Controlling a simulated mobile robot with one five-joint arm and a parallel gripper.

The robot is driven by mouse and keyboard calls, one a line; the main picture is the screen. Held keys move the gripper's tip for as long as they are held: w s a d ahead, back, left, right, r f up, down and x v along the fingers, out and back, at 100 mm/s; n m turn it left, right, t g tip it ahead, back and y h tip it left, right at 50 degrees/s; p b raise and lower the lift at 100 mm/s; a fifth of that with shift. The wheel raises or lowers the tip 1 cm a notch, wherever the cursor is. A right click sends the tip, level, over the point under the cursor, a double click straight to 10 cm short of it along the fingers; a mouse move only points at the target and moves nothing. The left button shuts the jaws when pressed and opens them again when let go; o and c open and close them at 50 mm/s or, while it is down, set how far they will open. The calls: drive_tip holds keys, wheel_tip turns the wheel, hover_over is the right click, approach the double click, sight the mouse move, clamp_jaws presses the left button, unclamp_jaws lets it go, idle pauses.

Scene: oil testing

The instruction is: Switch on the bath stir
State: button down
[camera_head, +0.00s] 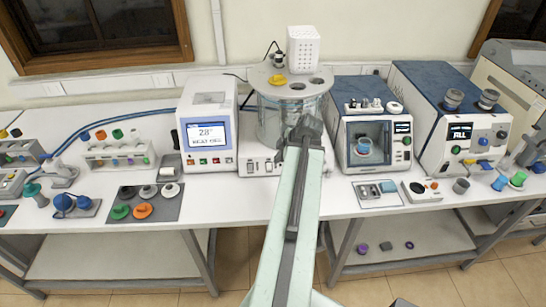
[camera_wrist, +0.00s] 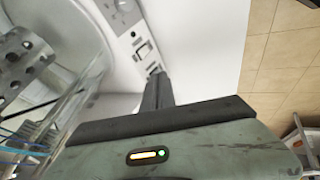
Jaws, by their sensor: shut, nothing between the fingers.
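The glass bath (camera_head: 283,118) is a clear round vessel with a grey lid, standing on a white base (camera_head: 255,168) with small dark switches on its front. In the wrist view, the glass bath (camera_wrist: 50,60) fills the left side. Beside it is the white front panel (camera_wrist: 128,30) with a round knob (camera_wrist: 122,5) and small switches (camera_wrist: 143,50). My gripper (camera_head: 303,128) is in front of the bath's right part and hides some of the base. In the wrist view my gripper (camera_wrist: 158,80) is shut and empty, its tips close to the lower switch. I cannot tell whether they touch.
A heating controller (camera_head: 208,130) with a lit screen stands left of the bath. A blue-topped instrument (camera_head: 372,140) stands close on the right, with another (camera_head: 455,130) beyond. Coloured caps lie on a dark mat (camera_head: 160,210) at left. The table's front edge runs below my gripper.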

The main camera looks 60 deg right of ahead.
drive_tip(key=shift+s+d, duration=0.4)
drive_tip(key=shift+s, duration=0.05)
drive_tip(key=b, duration=0.9)
approach(268, 166)
wheel_tip(268, 166, down, 4)
drive_tip(key=a, duration=0.3)
drive_tip(key=w+d, duration=0.1)
drive_tip(key=w+d+b, duration=0.1)
drive_tip(key=w+d, duration=0.1)
drive_tip(key=shift+d+f, duration=0.25)
drive_tip(key=shift+f, duration=0.15)
drive_tip(key=shift+d, duration=0.1)
